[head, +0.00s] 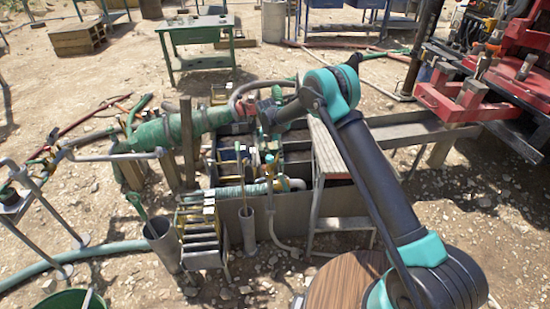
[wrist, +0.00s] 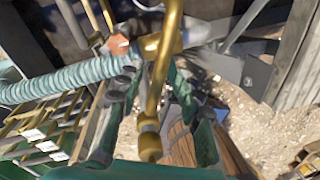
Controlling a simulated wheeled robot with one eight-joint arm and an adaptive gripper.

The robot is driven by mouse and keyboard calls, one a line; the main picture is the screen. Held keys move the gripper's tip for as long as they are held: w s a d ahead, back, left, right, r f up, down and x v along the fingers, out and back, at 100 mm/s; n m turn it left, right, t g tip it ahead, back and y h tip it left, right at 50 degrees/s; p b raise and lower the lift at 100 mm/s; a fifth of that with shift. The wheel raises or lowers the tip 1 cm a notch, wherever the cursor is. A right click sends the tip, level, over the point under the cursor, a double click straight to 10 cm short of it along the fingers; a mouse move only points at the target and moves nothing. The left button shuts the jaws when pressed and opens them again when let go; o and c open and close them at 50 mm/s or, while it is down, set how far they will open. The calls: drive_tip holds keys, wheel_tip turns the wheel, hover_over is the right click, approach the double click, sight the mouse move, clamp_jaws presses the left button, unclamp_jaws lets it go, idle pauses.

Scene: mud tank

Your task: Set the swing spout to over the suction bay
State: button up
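A brass pipe that looks like the swing spout (wrist: 170,48) runs down the middle of the wrist view and ends in a thick brass knob or mouth. In the head view only a small brass piece (head: 270,168) shows, by the tank. My gripper (wrist: 153,75) has dark green fingers spread on either side of the pipe, with gaps visible. Whether either finger touches it is unclear. In the head view my gripper hangs over the tank (head: 330,203), mostly hidden by its own wrist. The tank has dark compartments; I cannot tell which is the suction bay.
A ribbed teal hose (wrist: 72,80) with an orange fitting (wrist: 118,44) lies beside the pipe. A narrow stepped stand (head: 330,150) rises right of the tank. A yellow-framed rack (head: 200,235) and a grey tube (head: 162,245) stand in front. Gravel ground lies around.

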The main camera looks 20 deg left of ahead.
wheel_tip(320, 180, up, 11)
drive_tip(key=a, duration=0.1)
drive_tip(key=shift+a, duration=0.35)
drive_tip(key=s+d+r+m+t+y, duration=0.15)
drive_tip(key=d+r+m, duration=0.35)
drive_tip(key=d, duration=0.6)
drive_tip(key=s+d+r+m, duration=0.2)
drive_tip(key=d+r+m, duration=0.2)
drive_tip(key=d+m, duration=0.5)
drive_tip(key=s+d+r+m, duration=0.2)
drive_tip(key=d+r+m, duration=0.2)
drive_tip(key=d, duration=0.9)
drive_tip(key=s+d+f+m+t, duration=0.1)
drive_tip(key=s+d+f+m, duration=0.1)
drive_tip(key=s+d+m, duration=0.7)
drive_tip(key=s+d+f+m+t, duration=0.1)
drive_tip(key=s+d+f+m, duration=0.2)
drive_tip(key=s+d+m, duration=0.6)
drive_tip(key=s+d, duration=0.2)
drive_tip(key=s, duration=0.4)
drive_tip(key=shift+s+m+t, duration=0.3)
drive_tip(key=shift+s+t, duration=0.05)
drive_tip(key=shift+s, duration=0.05)
